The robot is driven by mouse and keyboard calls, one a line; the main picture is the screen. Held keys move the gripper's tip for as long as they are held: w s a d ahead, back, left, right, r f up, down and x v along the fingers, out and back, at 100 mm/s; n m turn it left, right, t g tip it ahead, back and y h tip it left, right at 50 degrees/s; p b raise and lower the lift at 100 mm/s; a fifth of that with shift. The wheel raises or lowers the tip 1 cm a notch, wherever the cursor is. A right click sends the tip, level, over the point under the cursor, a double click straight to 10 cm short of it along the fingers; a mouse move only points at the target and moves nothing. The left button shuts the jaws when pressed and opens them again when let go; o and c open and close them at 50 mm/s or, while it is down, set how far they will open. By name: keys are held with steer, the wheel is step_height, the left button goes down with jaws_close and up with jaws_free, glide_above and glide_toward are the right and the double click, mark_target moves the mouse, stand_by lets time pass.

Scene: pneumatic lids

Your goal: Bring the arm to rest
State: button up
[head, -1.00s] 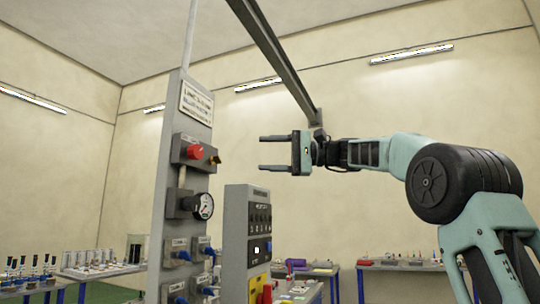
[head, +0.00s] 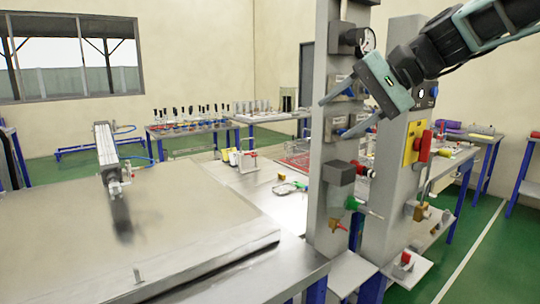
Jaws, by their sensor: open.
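My gripper (head: 344,110) is in the upper right of the head view, at the end of my arm, which comes in from the top right corner. Its two fingers point left and down, spread apart with nothing between them.
A second grey post (head: 381,220) carries a yellow plate with a red switch (head: 425,147). A large metal lid (head: 190,235) with a cylinder (head: 106,150) lies at left. Benches (head: 190,128) with small parts stand behind. Green floor (head: 470,240) is clear at right.

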steer(key=s+a+f+n+g+h, duration=0.1)
steer(key=s+a+f+n+h, duration=0.1)
steer(key=s+f, duration=0.5)
steer(key=s+a+f+n+g+h, duration=0.2)
steer(key=s+a+f, duration=0.1)
steer(key=s+f, duration=0.35)
steer(key=s+d+f+n+h, duration=0.2)
steer(key=s+f+n, duration=0.2)
steer(key=s+f, duration=0.2)
steer(key=s+d+f+n+h, duration=0.3)
steer(key=s+f+n, duration=0.1)
steer(key=s+f, duration=0.3)
steer(key=s, duration=0.2)
steer(key=shift+s+d, duration=0.3)
steer(key=shift+d, duration=0.05)
